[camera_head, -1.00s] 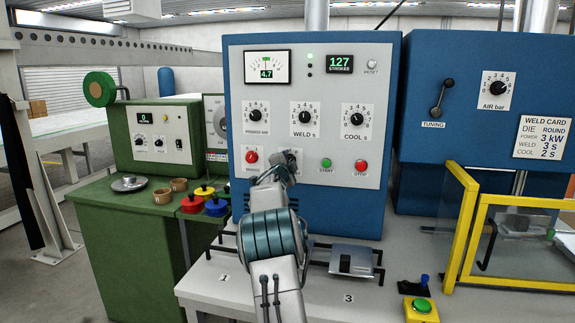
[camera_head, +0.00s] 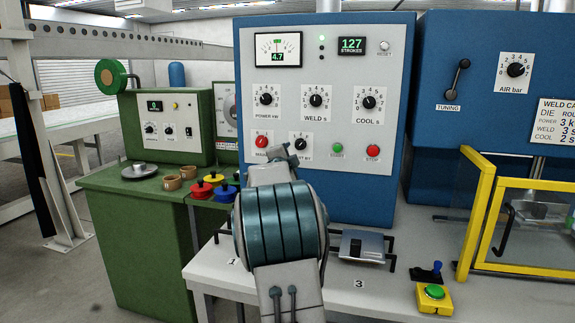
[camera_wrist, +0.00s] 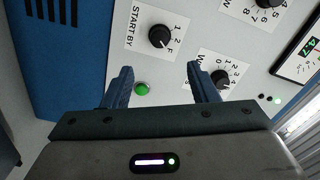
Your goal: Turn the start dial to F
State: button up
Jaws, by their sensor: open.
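The start dial is a black knob (camera_wrist: 161,36) on a white plate marked START BY, with 1, 2 and F, in the wrist view. Its pale pointer line seems to point at F. In the head view the knob (camera_head: 300,144) shows on the lower panel of the blue welder cabinet, its label partly hidden by my arm. My gripper (camera_wrist: 159,70) is open. Its two blue fingers stand apart, with nothing between them, short of the dial and not touching it. In the head view my gripper (camera_head: 286,153) is just below and left of the knob.
A green start button (camera_head: 337,149) and red stop button (camera_head: 373,151) are right of the dial. A red knob (camera_head: 261,141) is left. The weld dial (camera_head: 316,100) is above. A yellow-framed guard (camera_head: 482,215) stands at right on the bench.

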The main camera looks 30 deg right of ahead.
jog(key=shift+v, duration=1.15)
jog(key=s+a+f+n+y, duration=0.25)
jog(key=a+n+y, duration=0.2)
jog(key=a, duration=0.45)
jog(key=s+a+f+n+y+p, duration=0.1)
jog(key=s+a+f+n+y, duration=0.1)
jog(key=s+a+n+y, duration=0.45)
jog(key=s+a+f+n+y, duration=0.1)
jog(key=a+f+n+y, duration=0.15)
jog(key=a, duration=0.85)
jog(key=s+a+f+n+g, duration=0.3)
jog(key=s, duration=0.6)
jog(key=s+a+f+n+g+p, duration=0.1)
jog(key=s+a+f+n+g, duration=0.2)
jog(key=s, duration=0.5)
jog(key=s+a+f+n+g, duration=0.2)
jog(key=s+f+n, duration=0.2)
jog(key=s, duration=0.5)
jog(key=shift+s+a+f+g, duration=0.35)
jog(key=shift+a+f+g, duration=0.05)
jog(key=shift+f, duration=0.35)
jog(key=c, duration=0.3)
jog(key=shift+c, duration=0.4)
